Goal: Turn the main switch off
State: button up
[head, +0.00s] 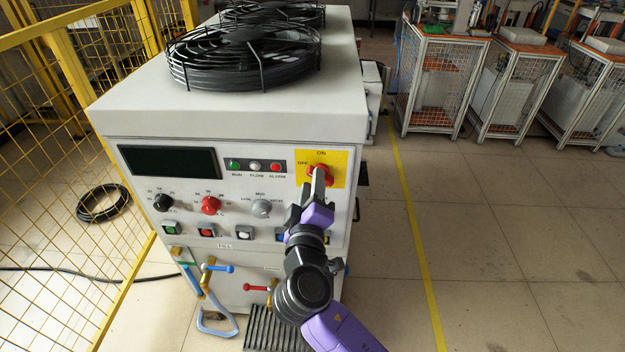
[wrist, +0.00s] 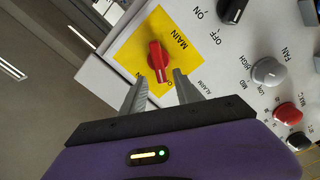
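The main switch is a red rotary knob (head: 320,170) on a yellow plate (head: 340,158) at the upper right of the machine's front panel. ON is printed above it and OFF to its left. In the wrist view the red knob (wrist: 158,58) stands out from the yellow plate (wrist: 135,40). My gripper (head: 318,180) is right in front of the knob and partly hides it in the head view. In the wrist view my gripper (wrist: 160,76) is open, with one finger on each side of the knob's near end. I cannot tell whether either finger touches it.
The panel also has a dark display (head: 168,161), a black dial (head: 164,203), a red dial (head: 210,205) and a grey dial (head: 261,208), with push buttons below. Black fan guards (head: 243,55) sit on top.

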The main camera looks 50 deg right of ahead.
jog(key=b+v, duration=0.1)
jog(key=v, duration=0.4)
jog(key=shift+w+f, duration=0.1)
dwell(0.7)
